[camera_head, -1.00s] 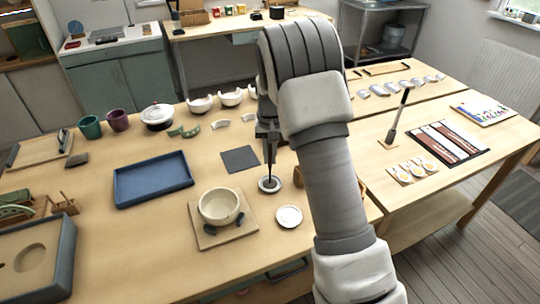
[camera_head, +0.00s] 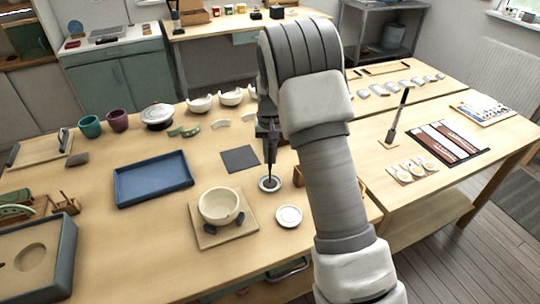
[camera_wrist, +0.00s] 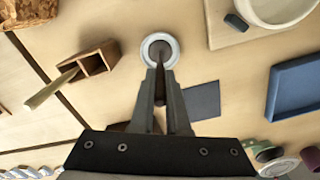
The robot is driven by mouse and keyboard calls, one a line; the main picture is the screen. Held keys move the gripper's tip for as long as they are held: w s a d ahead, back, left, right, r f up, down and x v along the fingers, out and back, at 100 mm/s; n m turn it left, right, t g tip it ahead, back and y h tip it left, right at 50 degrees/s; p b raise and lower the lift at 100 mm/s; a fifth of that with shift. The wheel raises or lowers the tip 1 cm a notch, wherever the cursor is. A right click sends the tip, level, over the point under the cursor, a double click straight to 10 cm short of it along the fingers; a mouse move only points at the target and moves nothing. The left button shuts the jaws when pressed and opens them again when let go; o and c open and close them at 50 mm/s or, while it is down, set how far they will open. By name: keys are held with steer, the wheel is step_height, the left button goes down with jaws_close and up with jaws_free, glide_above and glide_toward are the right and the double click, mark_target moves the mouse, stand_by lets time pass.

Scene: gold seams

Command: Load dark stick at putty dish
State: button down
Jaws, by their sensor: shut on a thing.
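My gripper (camera_head: 269,145) points down over the table and is shut on a dark stick (camera_head: 270,172). The stick hangs upright, with its lower end at the small round putty dish (camera_head: 261,185). In the wrist view the dish (camera_wrist: 147,50) is a pale ring with a grey middle, and the stick (camera_wrist: 160,61) reaches from between the fingertips into that ring. I cannot tell whether the tip touches the putty.
A cream bowl (camera_head: 219,203) stands on a wooden board (camera_head: 198,240) left of the dish. A white dish (camera_head: 289,214) lies close in front. A dark square mat (camera_head: 240,157) and a blue tray (camera_head: 122,202) lie behind and left. A wooden holder (camera_wrist: 95,62) stands near my gripper.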

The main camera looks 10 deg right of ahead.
mark_target(270, 147)
steer(key=shift+r+p, duration=2.4)
steer(key=shift+r, duration=1.15)
steer(key=shift+f, duration=0.1)
